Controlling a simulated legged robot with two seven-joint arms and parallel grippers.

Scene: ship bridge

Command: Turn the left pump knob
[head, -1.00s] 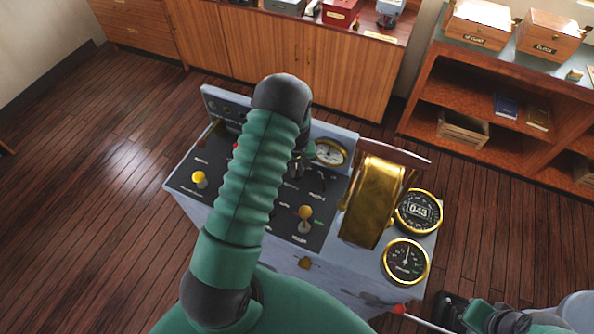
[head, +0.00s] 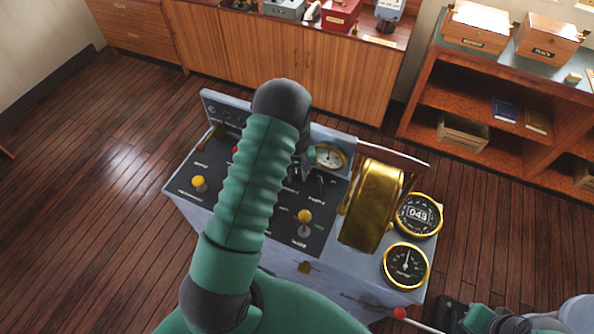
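The control console (head: 340,270) stands in front of me, with a black panel of switches. A small dark knob (head: 321,184) shows on the panel right of my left arm; its label is too small to read. I cannot tell which knob is the left pump knob, and part of the panel is hidden behind the arm. My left arm reaches up across the panel and bends down at its far end. My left gripper (head: 303,160) is mostly hidden behind it, near the knobs; its fingers do not show clearly. My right gripper (head: 452,314) is low at the bottom right, its fingers unclear.
Yellow-tipped levers (head: 198,182) and (head: 305,216) stand on the panel. A brass drum (head: 374,205) and round gauges (head: 406,266) fill the right side. A red-tipped rod (head: 400,313) juts out near the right gripper. Wooden cabinets (head: 290,65) and shelves stand behind.

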